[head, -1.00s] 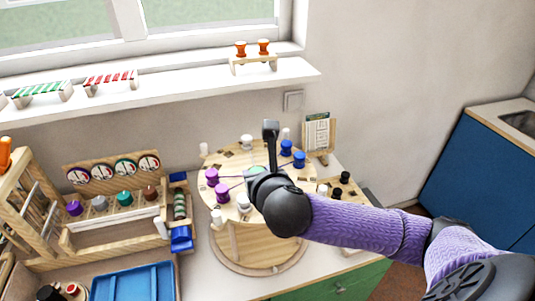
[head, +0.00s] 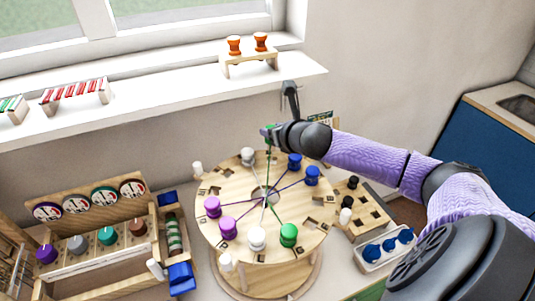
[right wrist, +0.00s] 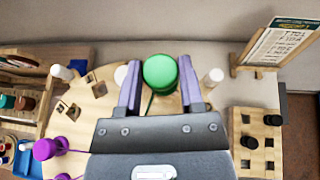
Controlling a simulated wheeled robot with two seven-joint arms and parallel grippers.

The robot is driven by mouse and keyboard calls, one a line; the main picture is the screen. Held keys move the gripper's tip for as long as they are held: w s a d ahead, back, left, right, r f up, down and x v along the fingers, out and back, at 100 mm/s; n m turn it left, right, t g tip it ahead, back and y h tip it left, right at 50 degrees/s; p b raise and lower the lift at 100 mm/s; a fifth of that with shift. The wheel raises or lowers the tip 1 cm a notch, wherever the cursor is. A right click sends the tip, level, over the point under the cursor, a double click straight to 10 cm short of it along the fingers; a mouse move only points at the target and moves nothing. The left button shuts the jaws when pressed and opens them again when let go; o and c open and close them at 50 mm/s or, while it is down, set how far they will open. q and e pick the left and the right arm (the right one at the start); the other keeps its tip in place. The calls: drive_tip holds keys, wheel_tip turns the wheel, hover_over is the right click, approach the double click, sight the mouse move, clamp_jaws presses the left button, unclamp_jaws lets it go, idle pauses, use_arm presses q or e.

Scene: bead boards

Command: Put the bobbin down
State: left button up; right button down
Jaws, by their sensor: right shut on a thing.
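My right gripper (head: 268,132) is shut on a green bobbin, which shows between its two fingers in the right wrist view (right wrist: 160,72). It holds the bobbin above the far edge of the round wooden board (head: 222,185). A green thread runs from the bobbin down to the board's middle. A second green bobbin (head: 288,235) stands on the near right of the board. Two purple bobbins (head: 212,207), two white ones (head: 257,238) and two blue ones (head: 312,175) stand around it, with threads to the centre. My left gripper is not in view.
A slotted wooden block (head: 372,212) with black and white pegs and a white tray of blue pieces (head: 388,248) lie right of the board. A wooden rack (head: 95,215) stands left. A card stand (right wrist: 275,45) is behind. White posts (head: 197,168) rise at the board's rim.

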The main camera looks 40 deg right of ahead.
sight(273, 149)
wheel_tip(273, 149, down, 6)
drive_tip(key=shift+s+f+b, duration=0.1)
drive_tip(key=shift+f+b, duration=0.1)
drive_tip(key=shift+b, duration=0.4)
drive_tip(key=shift+r, duration=0.1)
drive_tip(key=shift+c, duration=1.2)
unclamp_jaws()
drive_tip(key=shift+s+r, duration=0.1)
drive_tip(key=p+v, duration=0.4)
drive_tip(key=v, duration=0.6)
drive_tip(key=shift+s+a+r, duration=0.1)
drive_tip(key=shift+s+r, duration=0.1)
drive_tip(key=shift+s, duration=0.1)
drive_tip(key=shift+s+r, duration=0.15)
drive_tip(key=shift+s, duration=0.3)
